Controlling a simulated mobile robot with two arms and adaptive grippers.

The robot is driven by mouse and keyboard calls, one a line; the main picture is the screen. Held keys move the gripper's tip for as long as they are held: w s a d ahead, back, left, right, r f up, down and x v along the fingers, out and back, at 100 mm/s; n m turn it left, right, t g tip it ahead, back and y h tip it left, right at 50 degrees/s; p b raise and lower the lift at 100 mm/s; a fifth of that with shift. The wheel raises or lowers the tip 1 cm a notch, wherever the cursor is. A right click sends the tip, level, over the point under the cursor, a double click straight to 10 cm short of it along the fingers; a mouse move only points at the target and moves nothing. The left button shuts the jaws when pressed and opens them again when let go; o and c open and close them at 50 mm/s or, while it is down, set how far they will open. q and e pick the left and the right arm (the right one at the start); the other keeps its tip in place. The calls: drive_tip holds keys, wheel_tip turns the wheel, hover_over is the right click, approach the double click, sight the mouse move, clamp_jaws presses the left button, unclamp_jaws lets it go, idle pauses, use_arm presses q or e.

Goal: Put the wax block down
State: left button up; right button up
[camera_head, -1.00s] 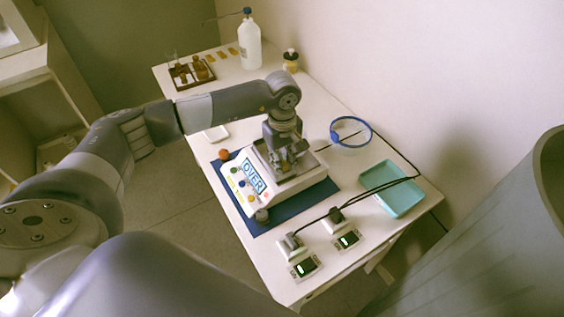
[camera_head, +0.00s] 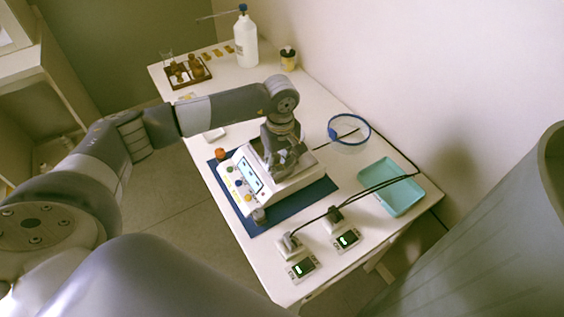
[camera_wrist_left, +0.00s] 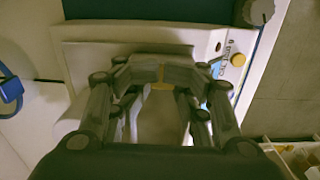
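My left gripper (camera_head: 285,165) is low over the plate of the white scale-like device (camera_head: 245,200), which has a lit display and coloured buttons and stands on a blue mat. In the left wrist view the fingertips (camera_wrist_left: 160,73) are close together over the device (camera_wrist_left: 130,38). A thin amber-yellow piece, seemingly the wax block (camera_wrist_left: 161,74), shows between them. Most of it is hidden by the fingers, and I cannot tell whether it touches the plate. In the head view my gripper hides it. My right gripper is not in view.
A brown bottle rack (camera_head: 180,84) and a white bottle (camera_head: 246,50) stand at the back.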

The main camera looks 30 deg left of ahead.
use_arm(q)
drive_tip(key=shift+s+a+f, duration=0.1)
drive_tip(key=shift+s+f, duration=0.1)
drive_tip(key=shift+s, duration=0.05)
drive_tip(key=shift+r+p, duration=0.2)
drive_tip(key=shift+p, duration=0.1)
drive_tip(key=shift+r+p, duration=0.35)
drive_tip(key=shift+p, duration=0.1)
wheel_tip(320, 180, up, 12)
drive_tip(key=b, duration=0.3)
drive_tip(key=shift+w+r, duration=0.2)
